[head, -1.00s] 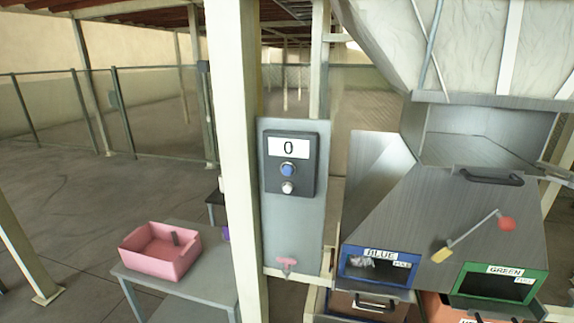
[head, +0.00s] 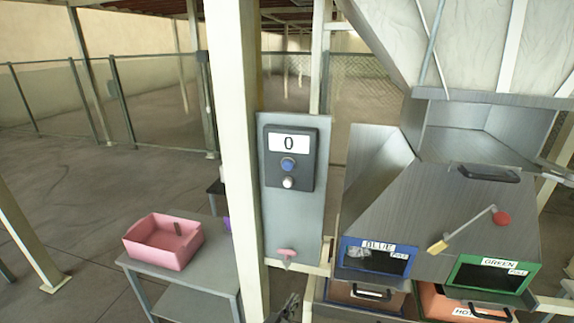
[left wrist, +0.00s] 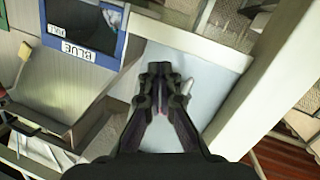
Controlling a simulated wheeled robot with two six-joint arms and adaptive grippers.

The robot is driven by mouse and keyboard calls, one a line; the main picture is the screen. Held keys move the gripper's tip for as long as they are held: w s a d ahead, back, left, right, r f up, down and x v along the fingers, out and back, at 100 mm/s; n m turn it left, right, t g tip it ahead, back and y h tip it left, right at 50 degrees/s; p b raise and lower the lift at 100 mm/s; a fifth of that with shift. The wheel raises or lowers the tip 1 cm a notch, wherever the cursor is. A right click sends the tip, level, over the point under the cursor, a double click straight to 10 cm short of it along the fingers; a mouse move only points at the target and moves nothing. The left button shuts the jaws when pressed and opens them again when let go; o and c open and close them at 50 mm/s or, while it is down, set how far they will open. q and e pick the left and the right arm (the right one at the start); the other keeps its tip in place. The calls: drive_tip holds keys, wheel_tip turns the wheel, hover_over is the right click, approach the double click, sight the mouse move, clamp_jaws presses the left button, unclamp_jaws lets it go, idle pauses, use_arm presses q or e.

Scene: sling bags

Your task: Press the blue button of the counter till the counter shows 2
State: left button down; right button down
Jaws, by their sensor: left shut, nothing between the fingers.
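The counter (head: 270,165) is a dark box on a grey panel (head: 293,225) fixed beside a cream post. My left gripper (head: 287,306) shows at the bottom edge of the head view, below the panel and well under the blue button. In the left wrist view the left gripper (left wrist: 160,72) is shut and empty in front of the panel (left wrist: 205,75). The blue button cannot be made out there. My right gripper is out of view.
A cream post (head: 232,120) stands just left of the panel. A pink peg (head: 287,252) sticks out low on the panel. A metal sorting machine with a blue-framed bin (head: 343,258) is to the right. A pink tray (head: 140,246) sits on a table at left.

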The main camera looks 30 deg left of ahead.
use_arm(q)
wheel_tip(320, 180, up, 21)
drive_tip(key=w+a+n+t+y+p, duration=0.1)
drive_tip(key=w+n+t+y, duration=0.2)
drive_tip(key=n+t, duration=0.15)
drive_tip(key=n+t+y+p, duration=0.1)
drive_tip(key=n+t+y, duration=0.1)
drive_tip(key=n+y, duration=0.7)
approach(288, 165)
drive_tip(key=s+r, duration=0.6)
drive_tip(key=shift+s+d+f, duration=0.1)
drive_tip(key=shift+d+f, duration=0.1)
drive_tip(key=shift+d, duration=0.1)
drive_tip(key=shift+w+a+b, duration=0.25)
drive_tip(key=shift+w+a, duration=0.25)
drive_tip(key=shift+w, duration=0.9)
drive_tip(key=shift+w+a+b, duration=0.3)
drive_tip(key=shift+w+a, duration=0.2)
drive_tip(key=shift+w, duration=0.9)
drive_tip(key=shift+w+a+b, duration=0.25)
drive_tip(key=shift+w+a, duration=0.25)
drive_tip(key=shift+w, duration=0.9)
drive_tip(key=shift+w, duration=0.1)
drive_tip(key=shift+w+a, duration=0.15)
drive_tip(key=shift+w, duration=0.15)
